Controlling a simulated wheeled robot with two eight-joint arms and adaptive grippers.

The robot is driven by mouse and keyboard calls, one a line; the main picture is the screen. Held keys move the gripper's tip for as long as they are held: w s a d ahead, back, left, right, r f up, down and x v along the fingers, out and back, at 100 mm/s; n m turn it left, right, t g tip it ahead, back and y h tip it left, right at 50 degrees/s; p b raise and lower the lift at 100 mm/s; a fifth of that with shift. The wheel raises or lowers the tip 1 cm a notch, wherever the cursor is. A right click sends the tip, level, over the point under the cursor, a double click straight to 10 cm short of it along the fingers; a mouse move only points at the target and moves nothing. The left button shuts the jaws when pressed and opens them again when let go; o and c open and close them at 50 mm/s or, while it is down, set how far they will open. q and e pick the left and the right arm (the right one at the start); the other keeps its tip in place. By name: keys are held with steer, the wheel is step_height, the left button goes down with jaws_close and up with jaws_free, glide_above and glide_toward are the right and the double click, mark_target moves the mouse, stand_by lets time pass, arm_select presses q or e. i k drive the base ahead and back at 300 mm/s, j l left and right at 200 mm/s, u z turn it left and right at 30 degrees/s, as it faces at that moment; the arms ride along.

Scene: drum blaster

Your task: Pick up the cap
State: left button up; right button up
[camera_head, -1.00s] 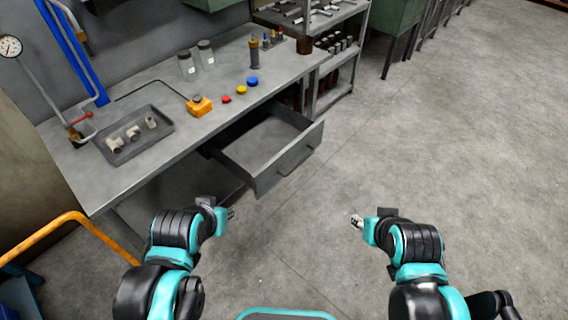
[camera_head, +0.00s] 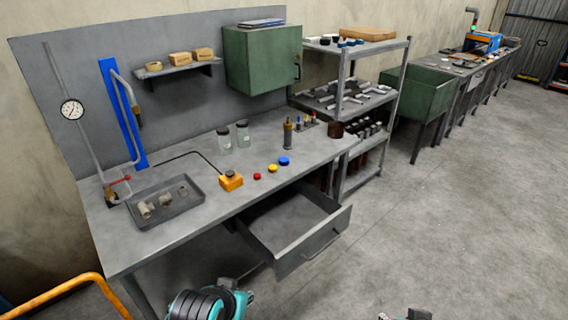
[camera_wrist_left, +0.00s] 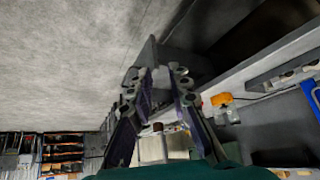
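Three small round caps lie in a row on the grey workbench (camera_head: 215,205): a red cap (camera_head: 257,176), a yellow cap (camera_head: 272,169) and a blue cap (camera_head: 284,161). I cannot tell which one is meant. My left gripper (camera_head: 246,298) is at the bottom of the head view, in front of the bench and well away from the caps. In the left wrist view its fingers (camera_wrist_left: 160,73) are apart with nothing between them. My right gripper (camera_head: 384,317) barely shows at the bottom edge, over the floor; its finger state is unclear.
An open drawer (camera_head: 315,247) juts out below the caps. An orange box (camera_head: 231,182) with a cable, a tray (camera_head: 184,212) of fittings and two jars (camera_head: 224,141) stand on the bench. An orange rail (camera_head: 65,289) is at lower left. The floor at right is clear.

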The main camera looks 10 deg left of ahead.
mark_target(283, 161)
steer(key=i+l+u, duration=0.45)
steer(key=i+l, duration=0.9)
